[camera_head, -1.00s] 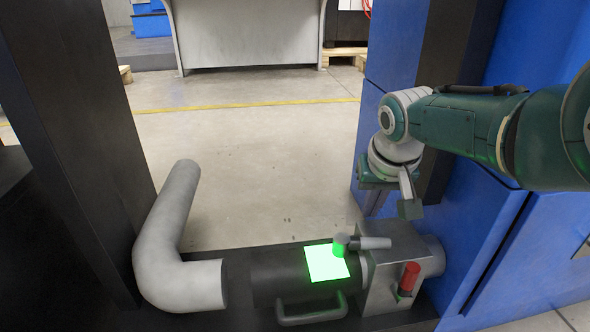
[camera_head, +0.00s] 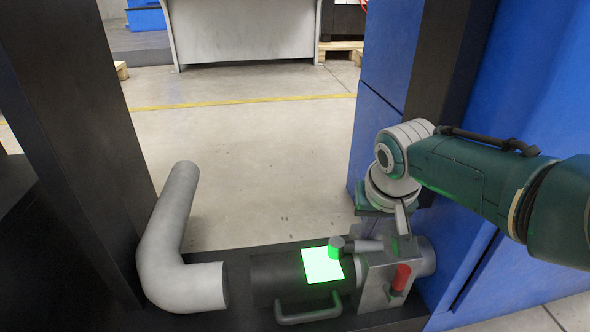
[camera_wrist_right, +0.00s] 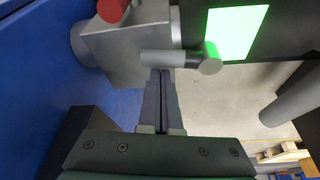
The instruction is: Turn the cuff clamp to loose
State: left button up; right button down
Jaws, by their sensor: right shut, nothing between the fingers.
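The cuff clamp appears to be the grey metal block (camera_head: 375,290) at the right end of a dark cylinder (camera_head: 275,276). A short grey lever (camera_head: 365,246) lies along its top, ending in a green-lit round knob (camera_head: 336,247). The lever also shows in the right wrist view (camera_wrist_right: 160,58). My right gripper (camera_head: 404,243) is shut and empty, just beside the lever's right end. In the right wrist view its fingertips (camera_wrist_right: 160,74) are close to the lever; I cannot tell whether they touch. My left gripper is not in view.
A bright green panel (camera_head: 322,265) glows on the dark cylinder. A red knob (camera_head: 400,278) stands on the block's front. A curved handle (camera_head: 308,316) lies in front. A grey bent pipe (camera_head: 170,255) stands left. Dark and blue posts flank the opening.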

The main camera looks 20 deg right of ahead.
aim_at(372, 250)
jog(key=shift+s+a+m+p, duration=0.1)
jog(key=shift+s+m+p, duration=0.3)
jog(key=shift+m, duration=0.5)
jog(key=shift+s+a+m+g+h+p, duration=0.3)
jog(key=shift+s+m+g+h+p, duration=0.15)
jog(key=shift+m, duration=0.65)
jog(key=m, duration=0.1)
jog(key=s+m, duration=0.1)
jog(key=shift+s+a+m+g+h, duration=0.1)
jog(key=shift+a+m+g+h, duration=0.2)
jog(key=shift+a+g+h, duration=0.05)
jog(key=m, duration=0.1)
jog(key=s+a+m+g+b, duration=0.1)
jog(key=m, duration=0.1)
jog(key=shift+s+a, duration=0.1)
jog(key=shift+a, duration=0.1)
jog(key=shift+s+a, duration=0.3)
jog(key=shift+a, duration=1.05)
jog(key=shift+s+p, duration=0.1)
jog(key=shift+p, duration=0.2)
